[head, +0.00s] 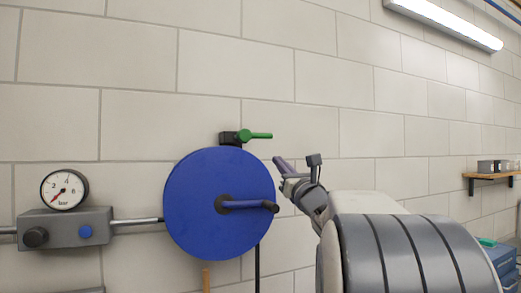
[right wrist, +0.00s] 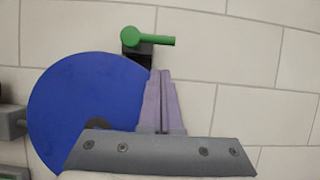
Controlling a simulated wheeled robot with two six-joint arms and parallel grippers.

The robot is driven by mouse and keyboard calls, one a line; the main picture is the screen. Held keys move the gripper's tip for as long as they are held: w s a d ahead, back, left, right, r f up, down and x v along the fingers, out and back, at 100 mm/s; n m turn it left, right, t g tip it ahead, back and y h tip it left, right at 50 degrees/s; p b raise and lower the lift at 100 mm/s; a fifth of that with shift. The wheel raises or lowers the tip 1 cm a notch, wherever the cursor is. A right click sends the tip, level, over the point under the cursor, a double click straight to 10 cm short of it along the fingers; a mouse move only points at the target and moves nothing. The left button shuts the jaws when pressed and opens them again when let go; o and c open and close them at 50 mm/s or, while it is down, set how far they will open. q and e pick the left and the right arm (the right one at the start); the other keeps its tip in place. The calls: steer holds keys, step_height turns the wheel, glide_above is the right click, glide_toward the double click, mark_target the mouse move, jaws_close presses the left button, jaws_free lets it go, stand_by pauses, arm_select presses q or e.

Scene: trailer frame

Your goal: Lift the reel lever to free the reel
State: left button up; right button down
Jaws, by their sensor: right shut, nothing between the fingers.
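The blue reel (head: 200,205) is a round disc on the wall, with a crank handle (head: 248,205) sticking out from its hub. The green reel lever (head: 258,135) sits on a black block (head: 229,139) just above the reel and points level to the right. In the right wrist view the lever (right wrist: 152,40) is above my fingertips, and the reel (right wrist: 80,105) is at left. My right gripper (head: 279,163) is shut and empty, to the right of the reel's upper edge and below the lever's free end. It also shows in the right wrist view (right wrist: 163,75). My left gripper is out of view.
A pressure gauge (head: 64,189) stands on a grey box (head: 68,229) at left, joined by a pipe (head: 136,221) toward the reel. A shelf (head: 490,175) and a blue case (head: 499,257) are at far right. The wall right of the lever is bare.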

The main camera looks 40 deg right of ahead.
mark_target(256, 136)
steer(key=p+x, duration=0.7)
steer(key=x, duration=0.3)
steer(key=shift+d, duration=0.1)
stand_by(0.3)
